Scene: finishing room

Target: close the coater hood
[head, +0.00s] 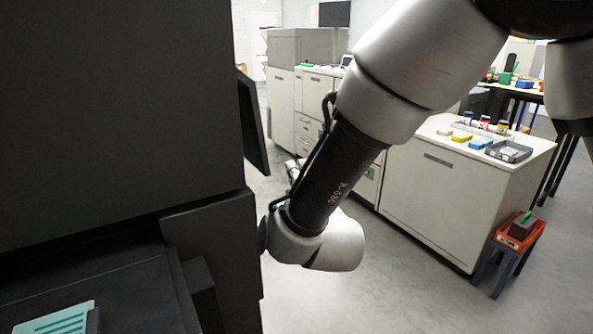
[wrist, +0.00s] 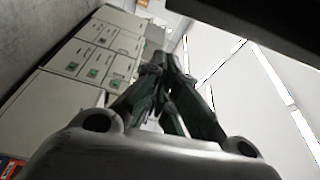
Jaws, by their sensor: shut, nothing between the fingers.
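The coater is the large dark machine on the left in the head view. Its broad dark upper panel, which looks like the hood (head: 110,90), stands above an open dark bed (head: 130,290). A teal ribbed piece (head: 58,320) lies on the bed at the lower left. My gripper (wrist: 172,62) shows in the wrist view with its fingers together and nothing between them. In the head view my arm reaches down beside the coater's right side and mostly hides the gripper. A dark edge (wrist: 260,25) crosses the wrist view's upper right, perhaps part of the hood; contact is not visible.
A dark screen-like panel (head: 252,122) juts from the coater's right side. A white cabinet (head: 450,205) with small jars and trays on top stands to the right. A red tray on a blue stool (head: 518,235) is beside it. Grey floor between is clear.

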